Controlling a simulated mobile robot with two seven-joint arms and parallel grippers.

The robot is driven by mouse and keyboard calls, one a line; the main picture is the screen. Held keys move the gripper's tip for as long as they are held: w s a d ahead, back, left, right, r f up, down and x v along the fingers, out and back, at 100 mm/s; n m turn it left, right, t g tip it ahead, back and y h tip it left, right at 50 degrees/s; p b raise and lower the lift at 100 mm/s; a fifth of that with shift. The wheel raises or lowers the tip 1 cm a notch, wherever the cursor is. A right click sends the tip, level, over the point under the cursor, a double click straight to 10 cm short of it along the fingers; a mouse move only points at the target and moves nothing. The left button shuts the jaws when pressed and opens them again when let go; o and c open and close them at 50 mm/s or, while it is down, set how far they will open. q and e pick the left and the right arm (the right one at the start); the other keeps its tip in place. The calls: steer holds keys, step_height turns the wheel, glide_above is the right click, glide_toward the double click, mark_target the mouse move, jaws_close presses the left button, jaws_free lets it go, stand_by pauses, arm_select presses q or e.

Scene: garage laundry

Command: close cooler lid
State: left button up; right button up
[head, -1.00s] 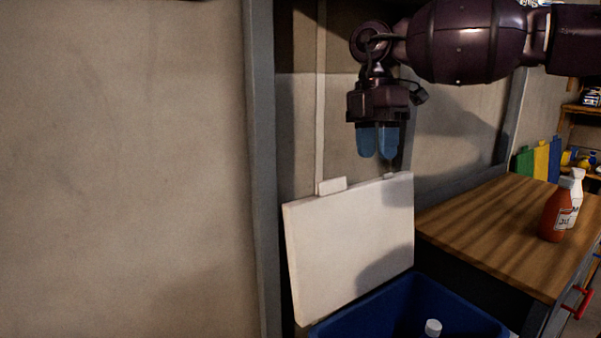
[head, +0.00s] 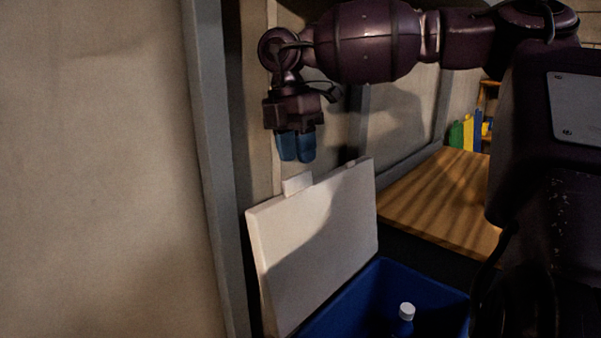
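The cooler has a blue body (head: 345,306) and a white lid (head: 325,240). The lid stands open, tilted up at the cooler's back left side, with a small white tab on its top edge. A bottle with a white cap (head: 407,311) shows inside the cooler. My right gripper (head: 296,158) hangs pointing down just above the lid's top edge, near the tab, and looks apart from it. Its two blue fingers are close together with nothing seen between them. The cooler's front is cut off by the frame. My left gripper is not in view.
A wooden-topped workbench (head: 440,200) stands right of the cooler. A grey post (head: 205,170) and a bare wall are on the left. Green, yellow and blue items (head: 467,133) stand far back. My arm hides much of the right side.

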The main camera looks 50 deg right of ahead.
mark_target(300, 174)
steer(key=shift+s+f, duration=0.2)
steer(key=shift+f, duration=0.95)
steer(key=shift+s+f, duration=0.2)
steer(key=shift+f, duration=0.95)
steer(key=shift+c, duration=0.4)
jaws_close()
